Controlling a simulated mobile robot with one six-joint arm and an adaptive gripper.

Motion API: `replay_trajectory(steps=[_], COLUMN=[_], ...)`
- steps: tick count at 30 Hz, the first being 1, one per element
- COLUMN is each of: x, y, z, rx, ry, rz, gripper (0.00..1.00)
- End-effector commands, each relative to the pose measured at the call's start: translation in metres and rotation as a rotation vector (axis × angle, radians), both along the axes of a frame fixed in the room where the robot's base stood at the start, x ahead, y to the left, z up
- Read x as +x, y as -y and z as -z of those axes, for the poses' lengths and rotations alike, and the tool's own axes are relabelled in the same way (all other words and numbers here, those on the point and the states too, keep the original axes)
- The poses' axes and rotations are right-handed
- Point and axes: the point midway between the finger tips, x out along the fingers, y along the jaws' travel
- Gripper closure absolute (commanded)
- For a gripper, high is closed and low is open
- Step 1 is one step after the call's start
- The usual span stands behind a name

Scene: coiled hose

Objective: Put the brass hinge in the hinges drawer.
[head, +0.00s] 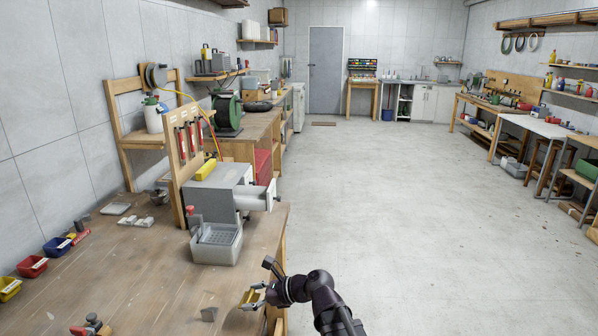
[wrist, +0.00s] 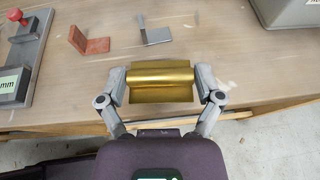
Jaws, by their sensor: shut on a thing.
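The brass hinge (wrist: 161,82) is between the two fingers of my gripper (wrist: 161,88) in the wrist view, with a finger pad against each end. In the head view my gripper (head: 254,295) is at the right edge of the wooden workbench (head: 150,275), and the gold hinge (head: 249,298) shows in it. A grey cabinet (head: 218,188) on the bench has a drawer pulled out to the right (head: 256,195). I cannot read any label on that drawer, so I cannot tell if it is the hinges drawer.
A grey bin (head: 216,243) stands in front of the cabinet. A rusty bracket (wrist: 92,40) and a grey bracket (wrist: 150,32) lie on the bench beyond my gripper. Small coloured bins (head: 33,266) line the bench's left. The floor (head: 400,200) to the right is clear.

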Motion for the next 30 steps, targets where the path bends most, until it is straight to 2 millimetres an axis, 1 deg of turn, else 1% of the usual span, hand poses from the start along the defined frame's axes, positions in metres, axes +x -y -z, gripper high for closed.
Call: replay_trajectory(steps=[1, 3, 9, 15, 21, 30], x=[0.0, 0.0, 0.0, 0.0, 0.0, 0.0], y=[0.0, 0.0, 0.0, 0.0, 0.0, 0.0], z=[-0.012, -0.021, -0.048, -0.069, -0.078, -0.079], rx=[0.0, 0.0, 0.0, 0.0, 0.0, 0.0], ry=[0.0, 0.0, 0.0, 0.0, 0.0, 0.0], rz=[0.0, 0.0, 0.0, 0.0, 0.0, 0.0], gripper=[0.64, 0.64, 0.64, 0.64, 0.64, 0.64])
